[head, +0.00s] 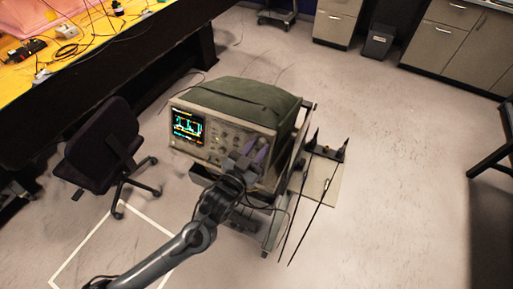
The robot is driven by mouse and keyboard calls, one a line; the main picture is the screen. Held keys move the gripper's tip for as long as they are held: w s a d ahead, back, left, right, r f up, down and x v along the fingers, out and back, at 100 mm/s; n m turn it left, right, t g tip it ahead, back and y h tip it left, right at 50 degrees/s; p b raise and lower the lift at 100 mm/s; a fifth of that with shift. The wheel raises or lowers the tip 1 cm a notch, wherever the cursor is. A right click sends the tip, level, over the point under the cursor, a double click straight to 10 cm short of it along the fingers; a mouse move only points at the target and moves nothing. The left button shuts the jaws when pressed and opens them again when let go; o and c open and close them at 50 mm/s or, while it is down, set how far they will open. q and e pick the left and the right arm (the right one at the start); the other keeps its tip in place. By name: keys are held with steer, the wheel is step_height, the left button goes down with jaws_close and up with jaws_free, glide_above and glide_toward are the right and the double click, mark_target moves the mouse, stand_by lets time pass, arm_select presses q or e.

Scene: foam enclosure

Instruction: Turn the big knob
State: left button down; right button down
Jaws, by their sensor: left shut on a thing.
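An oscilloscope-like instrument (215,158) with a lit screen (187,127) and a green soft cover (240,97) stands on a cart in the head view. Small knobs and buttons show on its front panel, right of the screen. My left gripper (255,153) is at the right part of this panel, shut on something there. The gripper hides what it holds, and the big knob cannot be made out apart from it; the grip is at the panel, where a knob fits. How far the knob is turned cannot be seen. My right gripper is not in view.
The cart (272,232) has cables hanging at its front. A side shelf (325,187) with long thin dark rods juts out right. A dark chair (100,145) stands left, below a yellow-topped bench (65,45). Cabinets (455,40) and a bin (378,42) are behind.

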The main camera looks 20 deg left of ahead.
arm_select(q)
steer(key=shift+r+m+p, duration=0.15)
steer(key=shift+m+p, duration=0.15)
steer(key=shift+p, duration=0.1)
steer(key=m+h+p, duration=0.1)
steer(key=m+p, duration=0.1)
steer(key=m+g+h+p, duration=0.1)
steer(key=m+p, duration=0.3)
steer(key=shift+a+r+g+h, duration=0.15)
steer(key=shift+r+g+h, duration=0.15)
steer(key=shift+h, duration=0.1)
steer(key=shift+w+f+m+g+h+p, duration=0.1)
steer(key=shift+f+m+g+h+p, duration=0.1)
steer(key=shift+m+p, duration=0.55)
steer(key=shift+f+m+g+h+p, duration=0.1)
steer(key=shift+m+g+h+p, duration=0.1)
steer(key=shift+m+p, duration=0.5)
steer(key=c, duration=0.8)
jaws_free()
